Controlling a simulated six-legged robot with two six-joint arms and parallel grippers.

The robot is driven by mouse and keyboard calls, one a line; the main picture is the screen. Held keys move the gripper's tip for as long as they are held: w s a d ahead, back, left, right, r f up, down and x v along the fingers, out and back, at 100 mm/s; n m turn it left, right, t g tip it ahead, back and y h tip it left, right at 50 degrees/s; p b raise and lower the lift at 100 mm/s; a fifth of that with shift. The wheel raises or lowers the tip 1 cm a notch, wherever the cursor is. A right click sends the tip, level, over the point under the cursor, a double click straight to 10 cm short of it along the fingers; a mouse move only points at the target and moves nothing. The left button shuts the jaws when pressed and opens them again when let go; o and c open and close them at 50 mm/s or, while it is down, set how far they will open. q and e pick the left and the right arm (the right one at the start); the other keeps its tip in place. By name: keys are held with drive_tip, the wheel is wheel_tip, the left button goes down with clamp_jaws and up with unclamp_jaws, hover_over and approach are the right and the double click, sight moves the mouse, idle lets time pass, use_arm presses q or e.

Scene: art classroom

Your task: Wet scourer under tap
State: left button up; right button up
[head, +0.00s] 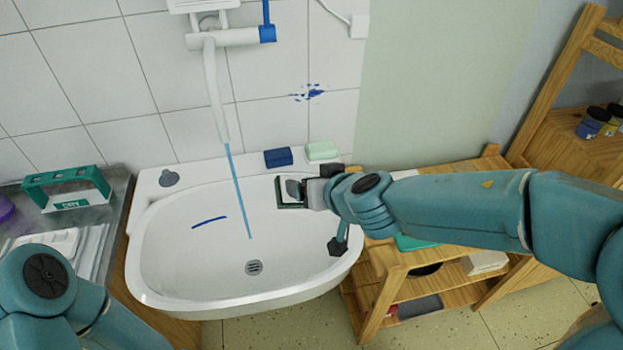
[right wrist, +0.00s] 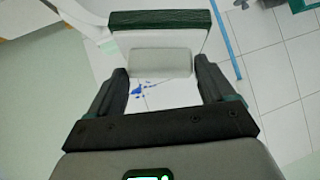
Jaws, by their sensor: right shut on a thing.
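The scourer (head: 291,192), a white block with a dark green layer, is between the fingers of my right gripper (head: 308,191). In the right wrist view the scourer (right wrist: 160,22) sits at the fingertips of the gripper (right wrist: 162,72), its green layer facing outward. The white tap (head: 215,90) is on the wall, and a thin blue water stream (head: 238,195) runs from its spout into the white basin (head: 165,265). The scourer is over the basin's right part, apart from the stream and to its right. My left gripper is out of view.
A dark blue block (head: 278,157) and a pale green block (head: 322,150) lie on the sink's back ledge. A blue streak (head: 208,222) marks the basin near the drain (head: 254,267). A teal rack (head: 67,188) stands left; a wooden shelf (head: 440,285) is right.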

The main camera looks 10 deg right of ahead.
sight(279, 176)
drive_tip(key=shift+w+a+f+p, duration=0.15)
drive_tip(key=shift+w+a+p, duration=0.15)
drive_tip(key=shift+w+a, duration=0.3)
drive_tip(key=shift+w+a+f+p, duration=0.15)
drive_tip(key=shift+w+a+p, duration=0.15)
drive_tip(key=shift+w+a, duration=0.25)
drive_tip(key=shift+w+a+p, duration=0.2)
drive_tip(key=shift+a+p, duration=0.2)
drive_tip(key=shift+a, duration=0.2)
drive_tip(key=shift+w+a+p, duration=0.25)
drive_tip(key=shift+w+p, duration=0.05)
drive_tip(key=shift+w+a+f+p, duration=0.2)
drive_tip(key=shift+w+a+p, duration=0.3)
drive_tip(key=shift+w+a, duration=0.1)
drive_tip(key=shift+w+a+f+p, duration=0.2)
drive_tip(key=shift+w+a+p, duration=0.3)
drive_tip(key=shift+w, duration=0.05)
drive_tip(key=shift+w+a+p, duration=0.2)
drive_tip(key=shift+a+p, duration=0.1)
drive_tip(key=w+a, duration=0.1)
drive_tip(key=w+a+f+b, duration=0.1)
drive_tip(key=a, duration=0.1)
drive_tip(key=shift+w+f, duration=0.15)
drive_tip(key=shift+w, duration=0.25)
drive_tip(key=shift+w+a, duration=0.1)
drive_tip(key=shift+w, duration=0.05)
